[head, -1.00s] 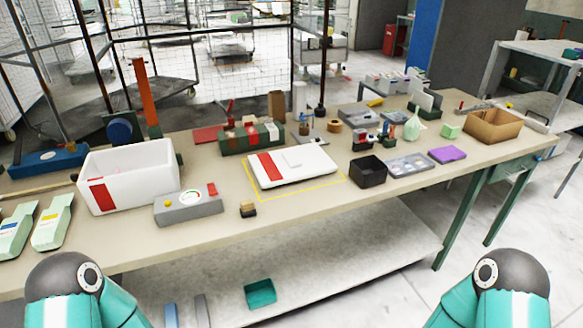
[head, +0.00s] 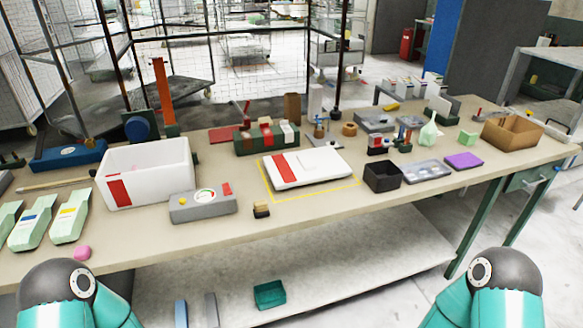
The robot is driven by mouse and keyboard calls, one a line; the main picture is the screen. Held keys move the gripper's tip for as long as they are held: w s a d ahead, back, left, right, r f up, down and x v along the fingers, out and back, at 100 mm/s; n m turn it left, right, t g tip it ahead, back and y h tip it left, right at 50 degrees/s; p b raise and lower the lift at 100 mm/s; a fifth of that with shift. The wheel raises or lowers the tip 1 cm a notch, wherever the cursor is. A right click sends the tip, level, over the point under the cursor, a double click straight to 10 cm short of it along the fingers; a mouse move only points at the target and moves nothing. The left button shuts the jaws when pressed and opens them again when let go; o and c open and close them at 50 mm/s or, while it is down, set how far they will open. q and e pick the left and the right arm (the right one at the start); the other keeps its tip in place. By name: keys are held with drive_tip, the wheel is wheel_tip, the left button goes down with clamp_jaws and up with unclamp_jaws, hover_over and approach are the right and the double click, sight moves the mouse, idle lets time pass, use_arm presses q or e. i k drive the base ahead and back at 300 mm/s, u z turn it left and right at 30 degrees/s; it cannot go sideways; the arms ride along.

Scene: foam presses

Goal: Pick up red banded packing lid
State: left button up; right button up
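The white packing lid (head: 318,167) with a red band (head: 285,165) lies flat on the workbench inside a yellow outlined rectangle (head: 318,191), near the middle of the head view. A white box (head: 160,172) with a matching red band stands open to its left. Nothing lies on top of the lid except its own raised part. My two arms show only as rounded teal and dark links at the bottom left and bottom right corners. Both grippers are out of the picture, and nothing of mine touches the lid.
A green case (head: 266,138) is behind. The bench front below the lid is clear.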

sight(285, 170)
drive_tip(key=z, duration=0.3)
drive_tip(key=i, duration=0.2)
drive_tip(key=u, duration=2.2)
drive_tip(key=k, duration=0.85)
drive_tip(key=z, duration=0.8)
drive_tip(key=k, duration=0.4)
drive_tip(key=z, duration=0.75)
drive_tip(key=i, duration=1.4)
drive_tip(key=u, duration=0.7)
